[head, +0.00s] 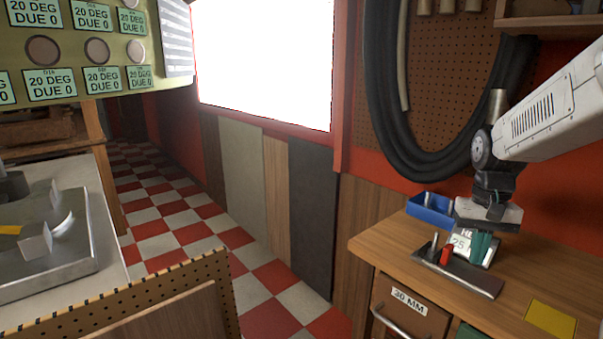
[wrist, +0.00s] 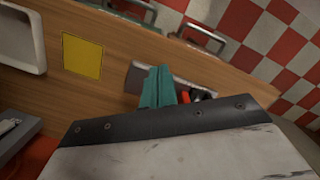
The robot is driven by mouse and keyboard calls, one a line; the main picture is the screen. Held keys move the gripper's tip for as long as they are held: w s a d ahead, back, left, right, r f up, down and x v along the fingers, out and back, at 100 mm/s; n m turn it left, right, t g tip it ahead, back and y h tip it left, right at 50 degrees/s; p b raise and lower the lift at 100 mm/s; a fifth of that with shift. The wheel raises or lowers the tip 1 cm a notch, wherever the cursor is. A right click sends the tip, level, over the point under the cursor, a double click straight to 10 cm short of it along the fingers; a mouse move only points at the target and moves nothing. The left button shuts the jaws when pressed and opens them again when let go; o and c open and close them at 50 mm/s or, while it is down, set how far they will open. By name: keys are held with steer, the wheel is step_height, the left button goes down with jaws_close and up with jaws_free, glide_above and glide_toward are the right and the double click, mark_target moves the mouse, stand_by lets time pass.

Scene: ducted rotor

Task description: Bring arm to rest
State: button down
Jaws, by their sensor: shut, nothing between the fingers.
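My gripper (head: 481,249) hangs at the end of my arm over the wooden bench (head: 400,245) on the right in the head view. Its teal fingers point down and are shut together with nothing between them. In the wrist view my gripper (wrist: 156,84) shows beyond the dark edge of its own housing, which hides the lower part of the picture. The fingers are in front of a grey metal plate (head: 470,279) on the bench. I cannot tell whether they touch it.
A blue bin (head: 430,209) is behind. A yellow square (head: 551,318) lies on clear bench. A black hose (head: 385,120) hangs on the wall. Checkered floor (head: 190,232) is open at left.

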steer(key=s+a+r+n+t, duration=0.1)
steer(key=s+a, duration=0.4)
steer(key=s, duration=0.6)
steer(key=s+a+r+n+t, duration=0.1)
steer(key=s+a, duration=0.5)
steer(key=s, duration=0.6)
step_height(320, 180, up, 3)
steer(key=shift+f+n+t, duration=0.1)
steer(key=shift+n+t, duration=0.2)
steer(key=shift+n, duration=0.5)
steer(key=shift+d, duration=0.15)
